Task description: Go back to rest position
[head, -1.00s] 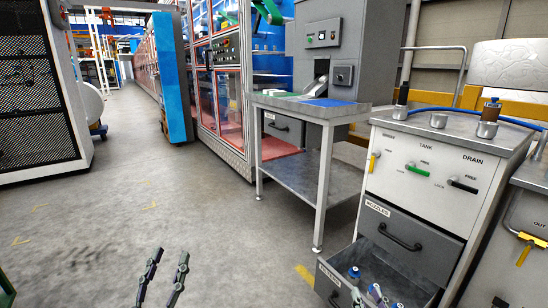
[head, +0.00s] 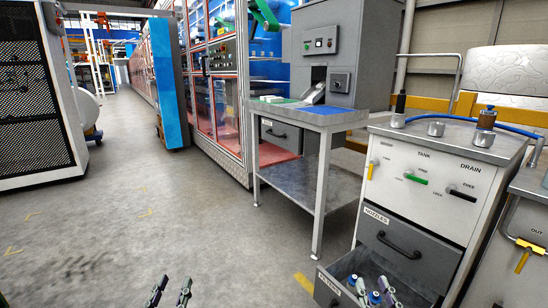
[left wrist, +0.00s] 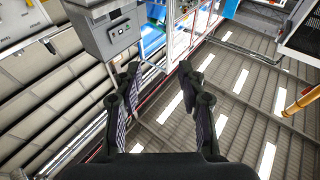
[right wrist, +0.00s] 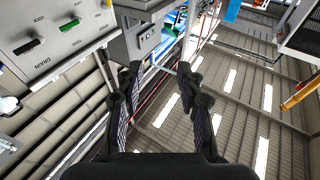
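My left gripper (head: 174,281) shows at the bottom of the head view, over bare floor, with its two dark fingers apart. It also shows in the left wrist view (left wrist: 157,72), open, with nothing between the fingers. My right gripper (head: 373,282) is at the bottom right of the head view, in front of the open filters drawer (head: 329,288). In the right wrist view (right wrist: 157,72) its fingers are apart and empty. Both grippers point upward, and the wrist views show the roof beyond them.
A grey cabinet (head: 424,183) with valve handles stands at the right, its lower drawer open with blue-capped items inside. A metal table (head: 310,117) stands left of it. A glazed machine (head: 216,90) is behind. The floor at left (head: 110,220) is clear.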

